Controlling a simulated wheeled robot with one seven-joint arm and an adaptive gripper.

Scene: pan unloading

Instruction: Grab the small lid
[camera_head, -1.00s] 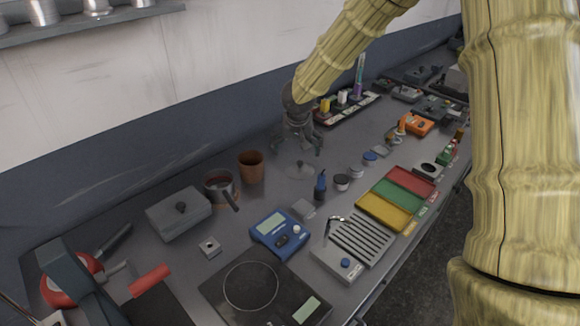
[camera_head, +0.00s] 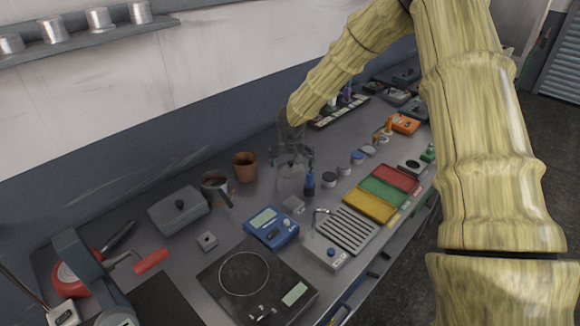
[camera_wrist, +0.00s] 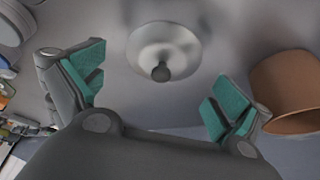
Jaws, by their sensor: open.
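The small lid (camera_wrist: 170,38) is a pale metallic disc with a dark round knob (camera_wrist: 161,72) at its centre. In the wrist view it lies ahead of my open gripper (camera_wrist: 155,84), with its knob between the two spread green-padded fingers, and nothing is in the grip. In the head view my gripper (camera_head: 293,162) is over the lid (camera_head: 291,184), which is blurred and partly hidden by the fingers. I cannot tell whether a finger touches it.
A brown cup (camera_head: 245,166) stands close to the left of the lid, and it also shows in the wrist view (camera_wrist: 293,92). A saucepan (camera_head: 215,188) is further left. A blue meter (camera_head: 271,228) is in front.

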